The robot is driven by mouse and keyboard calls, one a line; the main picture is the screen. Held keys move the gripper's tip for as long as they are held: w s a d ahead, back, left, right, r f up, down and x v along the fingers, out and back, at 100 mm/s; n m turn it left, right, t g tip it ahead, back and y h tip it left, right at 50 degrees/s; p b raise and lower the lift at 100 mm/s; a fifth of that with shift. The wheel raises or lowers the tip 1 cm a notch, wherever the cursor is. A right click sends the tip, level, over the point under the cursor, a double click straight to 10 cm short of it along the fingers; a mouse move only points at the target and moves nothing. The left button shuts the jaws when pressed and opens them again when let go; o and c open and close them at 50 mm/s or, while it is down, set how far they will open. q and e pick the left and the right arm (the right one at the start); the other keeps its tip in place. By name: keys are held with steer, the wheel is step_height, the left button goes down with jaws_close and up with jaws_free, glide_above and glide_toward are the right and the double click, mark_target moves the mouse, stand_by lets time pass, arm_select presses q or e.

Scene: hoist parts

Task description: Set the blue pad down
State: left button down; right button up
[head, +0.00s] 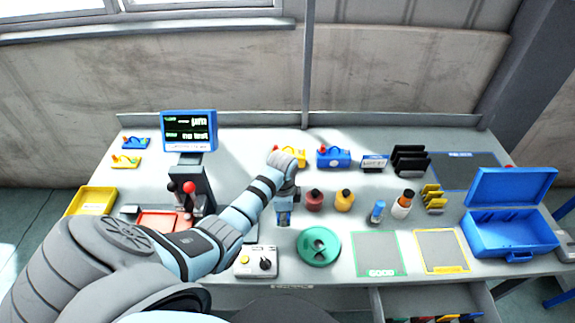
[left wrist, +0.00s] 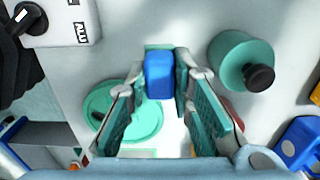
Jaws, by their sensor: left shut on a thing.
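My left gripper (head: 284,218) hangs fingers down over the middle of the workbench in the head view. In the left wrist view my left gripper (left wrist: 163,85) is shut on the blue pad (left wrist: 159,74), a small rounded block between the fingertips. The arm and fingers mostly hide the pad in the head view. I cannot tell whether the pad touches the bench top. My right gripper is in neither view.
A green round dish (head: 319,247) and a grey control box (head: 256,262) stand near the front edge. Red (head: 314,201) and yellow (head: 344,201) bottles stand right of the gripper. Green-framed (head: 381,254) and yellow-framed (head: 441,252) mats and an open blue case (head: 510,233) lie farther right.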

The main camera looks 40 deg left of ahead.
arm_select(q)
step_height(320, 180, down, 4)
steer(key=b, duration=0.4)
steer(key=shift+f, duration=0.2)
steer(key=shift+s+r+p, duration=0.15)
steer(key=shift+r+p, duration=0.2)
steer(key=c, duration=1.8)
jaws_free()
steer(key=shift+f, duration=0.2)
steer(key=o, duration=0.4)
steer(key=shift+r, duration=0.15)
step_height(320, 180, up, 11)
steer(key=shift+r+p, duration=0.1)
steer(key=shift+p, duration=1.1)
steer(key=shift+r, duration=0.5)
